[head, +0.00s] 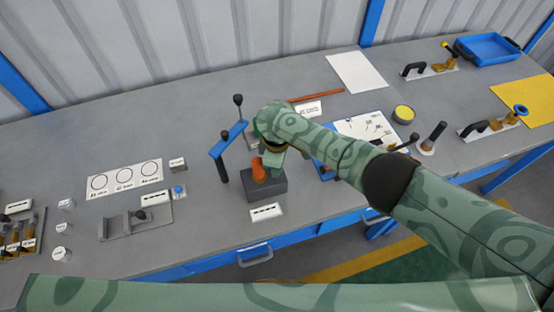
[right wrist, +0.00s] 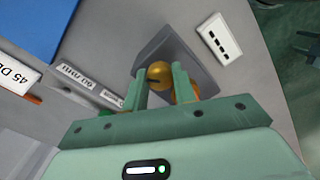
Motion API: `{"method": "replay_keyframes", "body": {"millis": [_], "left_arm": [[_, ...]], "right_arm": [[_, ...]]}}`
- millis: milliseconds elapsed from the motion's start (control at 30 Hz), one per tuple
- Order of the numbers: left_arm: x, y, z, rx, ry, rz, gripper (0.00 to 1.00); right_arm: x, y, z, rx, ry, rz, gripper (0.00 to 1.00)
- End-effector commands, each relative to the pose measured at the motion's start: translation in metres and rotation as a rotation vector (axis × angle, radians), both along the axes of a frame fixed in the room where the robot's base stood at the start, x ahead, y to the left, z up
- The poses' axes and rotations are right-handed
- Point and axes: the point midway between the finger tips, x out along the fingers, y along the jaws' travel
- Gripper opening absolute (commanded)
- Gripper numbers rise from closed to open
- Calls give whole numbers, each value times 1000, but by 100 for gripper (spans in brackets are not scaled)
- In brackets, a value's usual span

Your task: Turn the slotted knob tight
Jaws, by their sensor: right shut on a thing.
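The slotted knob (right wrist: 159,75) is a rounded gold-orange piece with a dark slot in the right wrist view. It sits at the dark grey block (right wrist: 197,62). My right gripper (right wrist: 160,82) has its two green fingers on either side of the knob and is shut on it. In the head view, my right gripper (head: 273,163) comes down over the grey block (head: 268,188). An orange part (head: 258,170) shows on the block beside the fingers; the gripper hides much of it. My left gripper is not in view.
A blue-topped stand (head: 229,139) with dark posts stands close left of the block. A white label plate (head: 265,212) lies in front. A white card with circles (head: 125,179) lies further left. A blue tray (head: 487,48) sits at the far right. Bare bench lies left of the block.

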Motion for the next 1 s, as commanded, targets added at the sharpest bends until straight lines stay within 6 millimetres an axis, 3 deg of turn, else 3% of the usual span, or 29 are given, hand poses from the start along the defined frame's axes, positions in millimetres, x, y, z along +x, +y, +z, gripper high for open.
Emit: {"method": "replay_keyframes", "body": {"millis": [300, 833, 867, 900, 1000], "left_arm": [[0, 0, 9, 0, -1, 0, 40], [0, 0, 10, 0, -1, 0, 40], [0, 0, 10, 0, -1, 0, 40], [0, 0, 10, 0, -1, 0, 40], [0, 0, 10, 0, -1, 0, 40]], "right_arm": [[-1, 1, 0, 3, 2, -114, 4], [-1, 1, -1, 2, 1, -134, 4], [-1, 1, -1, 3, 1, -134, 35], [-1, 1, -1, 3, 1, -134, 46], [0, 1, 0, 2, 0, -134, 49]]}}
